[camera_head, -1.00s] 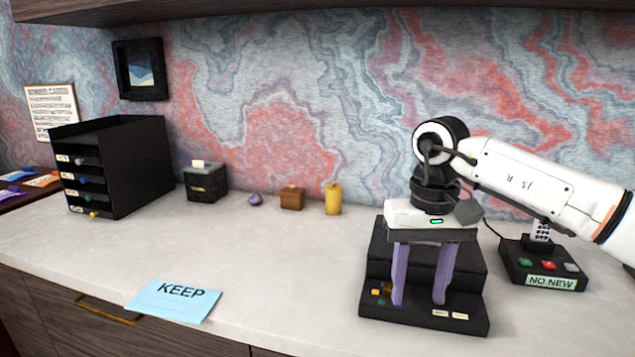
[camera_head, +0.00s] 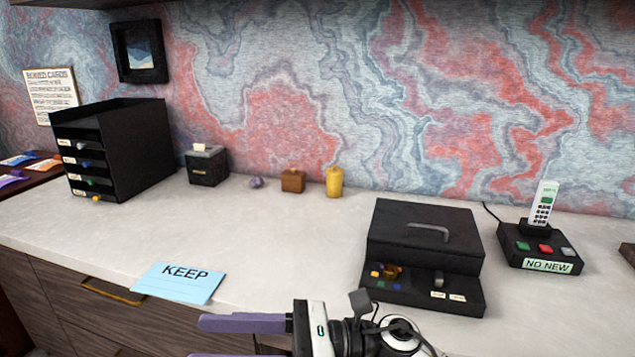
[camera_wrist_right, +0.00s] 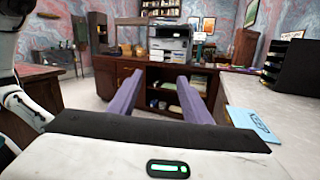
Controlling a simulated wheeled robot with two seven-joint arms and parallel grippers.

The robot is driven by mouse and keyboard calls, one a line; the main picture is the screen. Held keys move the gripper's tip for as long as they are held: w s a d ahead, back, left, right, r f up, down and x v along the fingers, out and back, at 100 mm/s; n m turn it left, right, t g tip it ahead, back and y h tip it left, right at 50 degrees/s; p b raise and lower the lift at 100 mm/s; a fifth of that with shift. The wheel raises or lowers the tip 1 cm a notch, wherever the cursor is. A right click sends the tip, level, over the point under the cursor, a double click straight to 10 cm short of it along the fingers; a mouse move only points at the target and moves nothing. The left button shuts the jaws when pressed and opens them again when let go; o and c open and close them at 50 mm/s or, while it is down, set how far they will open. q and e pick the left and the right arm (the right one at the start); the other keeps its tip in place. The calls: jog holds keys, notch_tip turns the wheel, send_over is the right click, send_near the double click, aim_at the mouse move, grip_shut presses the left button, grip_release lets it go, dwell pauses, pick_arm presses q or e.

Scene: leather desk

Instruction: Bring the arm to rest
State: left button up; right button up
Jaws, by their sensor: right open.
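My right gripper (camera_head: 222,340) is low at the front of the desk in the head view, its purple fingers pointing left. It is open and empty, with its two fingers apart in the right wrist view (camera_wrist_right: 162,98). It is in front of the desk's front edge, below and right of the blue KEEP card (camera_head: 178,283). The black box with a handle (camera_head: 425,235) stands closed behind the arm, with small coloured pieces on its front ledge. My left gripper is not in view.
The desk top (camera_head: 290,225) is clear in the middle. A black drawer rack (camera_head: 145,150), tissue box (camera_head: 206,165), brown box (camera_head: 293,181) and yellow candle (camera_head: 334,182) stand at the back. A phone base labelled NO NEW (camera_head: 540,248) is at right. The wrist view shows a printer (camera_wrist_right: 170,45) across the room.

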jog(key=w+d+f+m+t+h, duration=0.35)
jog(key=d+f+m+t, duration=0.45)
jog(key=m, duration=0.9)
jog(key=w+d+f+m+t+h, duration=0.3)
jog(key=d+m+t+h, duration=0.25)
jog(key=m+t, duration=0.8)
jog(key=s+d+f+m+g+h, duration=0.4)
jog(key=s+d+f+m, duration=0.3)
jog(key=s+f+m, duration=0.2)
jog(key=s+d+f+m+g+h+p, duration=0.1)
jog(key=s+d+f+m+g+h, duration=0.2)
jog(key=s+d+f+m+g, duration=0.4)
jog(key=s+d+f+m, duration=0.1)
jog(key=s+f+m, duration=0.2)
jog(key=f+m, duration=0.2)
jog(key=shift+s+f+h, duration=0.2)
jog(key=shift+f+h, duration=0.2)
jog(key=shift+f, duration=0.55)
